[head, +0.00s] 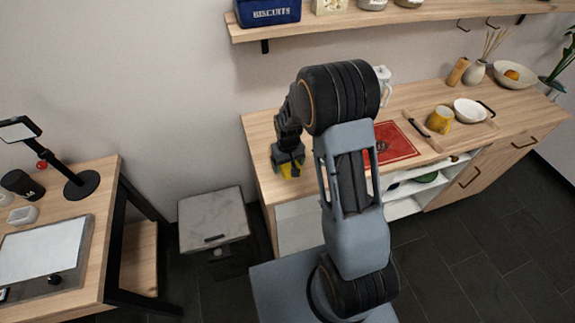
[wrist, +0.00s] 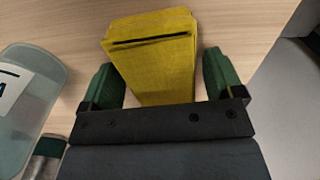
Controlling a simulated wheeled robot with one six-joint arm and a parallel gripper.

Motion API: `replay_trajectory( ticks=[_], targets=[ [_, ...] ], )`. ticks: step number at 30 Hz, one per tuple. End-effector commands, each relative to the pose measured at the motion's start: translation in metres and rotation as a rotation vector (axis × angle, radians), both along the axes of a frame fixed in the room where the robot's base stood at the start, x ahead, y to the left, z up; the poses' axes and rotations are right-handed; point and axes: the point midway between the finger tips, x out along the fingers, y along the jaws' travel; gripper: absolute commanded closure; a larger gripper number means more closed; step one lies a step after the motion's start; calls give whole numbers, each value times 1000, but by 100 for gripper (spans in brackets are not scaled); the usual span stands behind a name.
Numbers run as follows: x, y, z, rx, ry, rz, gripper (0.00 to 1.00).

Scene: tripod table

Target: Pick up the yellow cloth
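The yellow cloth (wrist: 160,62) lies on the wooden counter top, a folded block with a dark line across it near its far end. In the head view only a small part of the cloth (head: 287,170) shows under my gripper, near the counter's left end. My gripper (wrist: 164,80) is open, with one green finger on each side of the cloth.
The counter edge is close on the right. On the counter (head: 262,150) are a red mat (head: 392,143) and a wooden tray (head: 466,132) with a yellow mug (head: 440,120) and a white bowl (head: 469,110).

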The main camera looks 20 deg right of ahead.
Motion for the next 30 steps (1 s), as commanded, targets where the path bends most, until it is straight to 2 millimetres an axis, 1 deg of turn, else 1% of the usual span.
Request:
replay_trajectory(
  ticks=[1,2,12,19,23,26,29,30],
  targets=[
    [0,0,0,0,0,0,18],
    [0,0,0,0,0,0,21],
    [0,0,0,0,0,0,53],
    [0,0,1,0,-1,0,53],
    [1,0,5,0,-2,0,53],
    [1,0,14,0,-4,0,53],
    [1,0,31,0,-7,0,53],
    [-6,-2,40,0,-6,-1,53]
  ],
)
